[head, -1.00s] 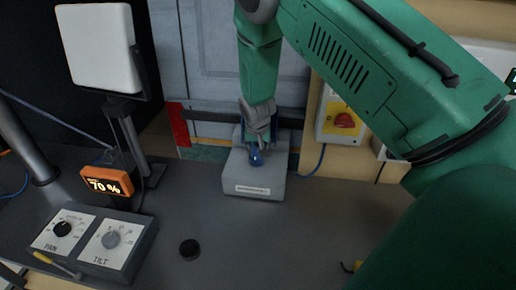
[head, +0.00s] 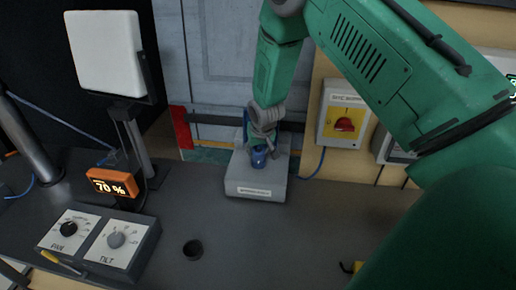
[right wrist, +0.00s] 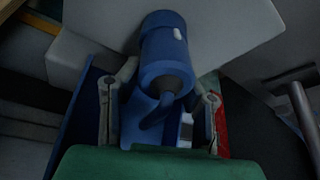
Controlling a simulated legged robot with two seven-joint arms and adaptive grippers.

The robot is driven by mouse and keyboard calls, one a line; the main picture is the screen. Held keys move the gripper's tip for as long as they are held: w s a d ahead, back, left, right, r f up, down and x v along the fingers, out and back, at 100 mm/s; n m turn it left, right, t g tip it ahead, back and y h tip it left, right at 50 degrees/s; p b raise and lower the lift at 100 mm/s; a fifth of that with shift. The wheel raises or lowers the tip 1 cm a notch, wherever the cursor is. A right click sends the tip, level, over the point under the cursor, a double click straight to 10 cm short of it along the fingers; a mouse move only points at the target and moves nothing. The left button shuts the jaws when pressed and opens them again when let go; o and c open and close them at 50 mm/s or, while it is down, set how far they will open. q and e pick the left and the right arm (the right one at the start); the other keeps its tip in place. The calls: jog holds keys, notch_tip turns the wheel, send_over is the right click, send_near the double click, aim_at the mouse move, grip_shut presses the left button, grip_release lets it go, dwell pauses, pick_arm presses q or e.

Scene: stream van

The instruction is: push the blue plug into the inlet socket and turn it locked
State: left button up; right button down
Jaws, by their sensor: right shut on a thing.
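The blue plug (head: 259,159) is at the grey inlet box (head: 254,191) on the counter. In the right wrist view the plug (right wrist: 163,48) is a blue cylinder with a small white mark, its front end against the pale box face (right wrist: 225,35). A blue cable leaves its dark rear end. My right gripper (head: 262,140) is shut on the plug, and its fingers (right wrist: 160,108) show on either side of it. The socket opening is hidden, so I cannot tell how deep the plug sits or whether it is locked. My left gripper is not in view.
A yellow switch box with a red knob (head: 344,124) is on the wall to the right. At left are a pan and tilt dial panel (head: 118,243), an orange 70% display (head: 112,184) and a white lamp panel (head: 104,52).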

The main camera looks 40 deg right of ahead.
jog(key=shift+s+a+f, duration=0.3)
jog(key=shift+s+f, duration=0.15)
jog(key=shift+s, duration=0.05)
jog(key=shift+n+y+p, duration=0.4)
jog(key=shift+n+p, duration=0.05)
jog(key=shift+n, duration=0.65)
jog(key=shift+w+n, duration=0.1)
jog(key=shift+n, duration=0.5)
jog(key=shift+a+y, duration=0.1)
jog(key=shift+y, duration=0.2)
jog(key=shift+n, duration=0.5)
jog(key=shift+n+y+p, duration=0.3)
jog(key=shift+n+y, duration=0.2)
jog(key=shift+n, duration=0.5)
jog(key=c, duration=1.2)
grip_release()
jog(key=shift+a+r, duration=0.15)
jog(key=shift+r, duration=0.1)
